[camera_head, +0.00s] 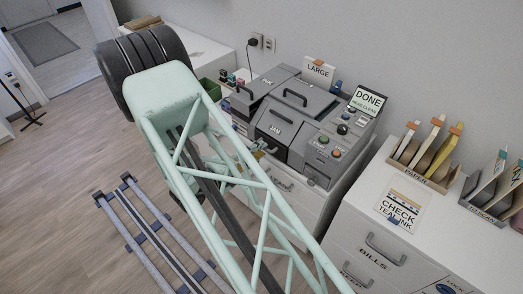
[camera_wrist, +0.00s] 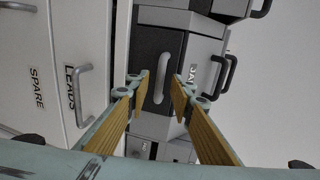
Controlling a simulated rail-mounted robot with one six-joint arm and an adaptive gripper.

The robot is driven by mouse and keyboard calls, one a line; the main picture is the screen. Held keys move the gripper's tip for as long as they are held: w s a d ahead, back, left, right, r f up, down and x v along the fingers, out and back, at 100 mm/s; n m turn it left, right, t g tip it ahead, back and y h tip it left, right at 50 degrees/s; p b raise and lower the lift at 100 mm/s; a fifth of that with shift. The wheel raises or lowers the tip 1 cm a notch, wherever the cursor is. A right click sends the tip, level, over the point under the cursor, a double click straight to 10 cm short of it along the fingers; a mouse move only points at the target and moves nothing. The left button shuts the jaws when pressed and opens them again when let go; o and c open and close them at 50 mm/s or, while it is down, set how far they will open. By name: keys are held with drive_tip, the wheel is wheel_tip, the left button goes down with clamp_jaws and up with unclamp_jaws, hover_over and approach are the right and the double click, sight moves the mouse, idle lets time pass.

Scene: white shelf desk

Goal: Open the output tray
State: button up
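In the wrist view, a dark front panel (camera_wrist: 152,45) carries a light grey bar handle (camera_wrist: 162,75); no label for an output tray is readable. My gripper (camera_wrist: 160,92) is open, its yellow-padded fingers on either side of this handle in the picture. I cannot tell whether the handle lies between the fingers or beyond them; no contact shows. In the head view my arm hides most of the gripper and the machine's lower left front.
In the wrist view, drawers labelled LEADS (camera_wrist: 72,88) and SPARE are left, and a dark handle (camera_wrist: 223,72) near a JAM label is right. A DONE sign (camera_head: 368,101) stands on the machine. A white cabinet (camera_head: 440,215) with paper racks is at right.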

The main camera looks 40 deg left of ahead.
drive_tip(key=shift+x, duration=0.75)
clamp_jaws()
